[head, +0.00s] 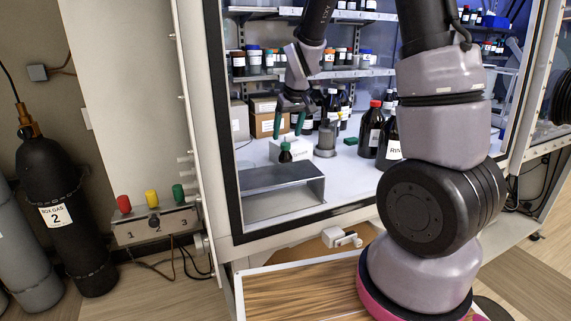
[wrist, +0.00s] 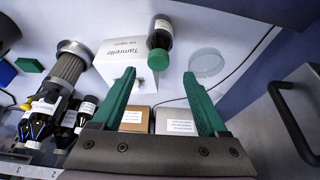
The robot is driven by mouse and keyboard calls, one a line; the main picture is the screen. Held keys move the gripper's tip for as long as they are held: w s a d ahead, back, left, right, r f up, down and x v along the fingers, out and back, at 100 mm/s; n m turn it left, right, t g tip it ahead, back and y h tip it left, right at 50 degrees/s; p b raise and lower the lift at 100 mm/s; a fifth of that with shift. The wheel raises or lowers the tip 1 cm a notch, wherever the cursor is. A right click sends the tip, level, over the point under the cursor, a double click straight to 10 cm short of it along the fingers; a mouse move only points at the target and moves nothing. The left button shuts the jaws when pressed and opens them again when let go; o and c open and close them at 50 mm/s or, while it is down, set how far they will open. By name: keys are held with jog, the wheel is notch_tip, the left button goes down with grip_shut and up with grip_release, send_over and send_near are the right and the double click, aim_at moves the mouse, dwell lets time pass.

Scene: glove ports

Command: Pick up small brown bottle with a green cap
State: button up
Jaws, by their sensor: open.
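The small brown bottle with a green cap (head: 285,152) stands upright inside the cabinet, in front of a white box (head: 304,150). Its base is at the back edge of a metal riser (head: 268,178); I cannot tell if it stands on it. In the wrist view the bottle (wrist: 161,36) shows at the top middle, its green cap facing the camera. My gripper (head: 288,132) is open and empty, its green fingers above the bottle. In the wrist view the cap lies just beyond and between the fingertips (wrist: 158,76).
A grey metal cylinder (head: 325,138) stands right of the white box. Dark bottles with red caps (head: 371,132) stand further right. Cardboard boxes (head: 266,122) and shelves are behind. A clear round dish (wrist: 207,62) lies near the bottle in the wrist view.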

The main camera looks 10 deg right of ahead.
aim_at(286, 144)
jog(key=shift+d+x, duration=0.2)
jog(key=shift+x, duration=2.85)
jog(key=shift+s, duration=0.15)
grip_shut()
jog(key=shift+f, duration=0.1)
